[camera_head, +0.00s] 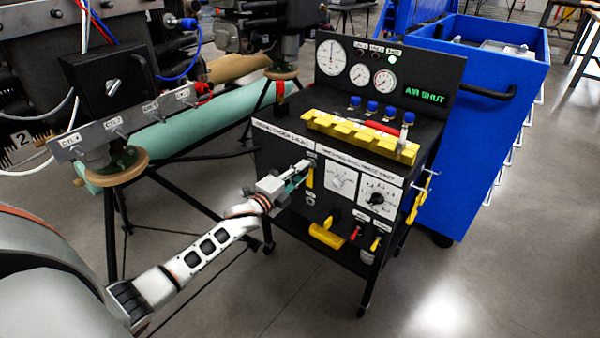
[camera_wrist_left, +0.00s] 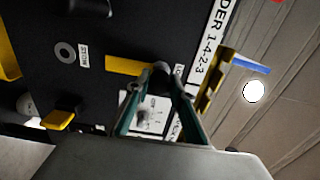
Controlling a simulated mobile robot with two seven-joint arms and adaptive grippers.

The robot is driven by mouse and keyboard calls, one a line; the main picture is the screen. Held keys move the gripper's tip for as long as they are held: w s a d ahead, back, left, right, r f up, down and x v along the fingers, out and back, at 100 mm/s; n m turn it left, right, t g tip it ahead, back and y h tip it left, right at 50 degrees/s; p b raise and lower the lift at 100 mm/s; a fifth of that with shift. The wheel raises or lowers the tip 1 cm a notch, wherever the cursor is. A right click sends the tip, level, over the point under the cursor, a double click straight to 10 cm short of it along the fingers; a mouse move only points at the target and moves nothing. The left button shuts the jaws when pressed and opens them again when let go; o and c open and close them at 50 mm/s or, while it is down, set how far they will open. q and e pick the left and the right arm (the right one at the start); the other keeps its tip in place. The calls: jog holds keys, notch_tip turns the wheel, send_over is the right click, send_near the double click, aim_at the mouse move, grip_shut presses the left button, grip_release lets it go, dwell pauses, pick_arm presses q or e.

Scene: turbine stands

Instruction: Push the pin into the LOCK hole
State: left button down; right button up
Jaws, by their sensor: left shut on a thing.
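My left gripper (camera_head: 294,180) reaches the upper left of the black panel on the cart. In the left wrist view its two green fingers close together at the tips (camera_wrist_left: 160,78). They are shut on a small grey rounded piece, the pin (camera_wrist_left: 161,68), which is mostly hidden. The tips are beside a yellow bar (camera_wrist_left: 124,65) on the panel. A label starting with "LO" (camera_wrist_left: 179,71) is beside the tips; the LOCK hole itself is hidden. A ringed hole (camera_wrist_left: 65,52) with a STOW label lies clear to the left. My right gripper is out of view.
The black cart (camera_head: 395,200) carries knobs, a yellow handle (camera_head: 327,234), gauges and a yellow rack (camera_head: 360,135) on top. A blue bin (camera_head: 470,130) stands close on the right. Stands with black legs are at the left.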

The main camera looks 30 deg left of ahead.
pick_arm(q)
jog(key=shift+w+a+r, duration=0.1)
jog(key=shift+w+r, duration=0.05)
jog(key=shift+r, duration=0.1)
jog(key=shift+w+r, duration=0.15)
jog(key=c, duration=2)
grip_release()
jog(key=o, duration=0.3)
jog(key=shift+w+d+f, duration=0.2)
jog(key=shift+w+f, duration=0.1)
jog(key=shift+o, duration=0.9)
jog(key=shift+s, duration=0.15)
jog(key=shift+a+f, duration=0.1)
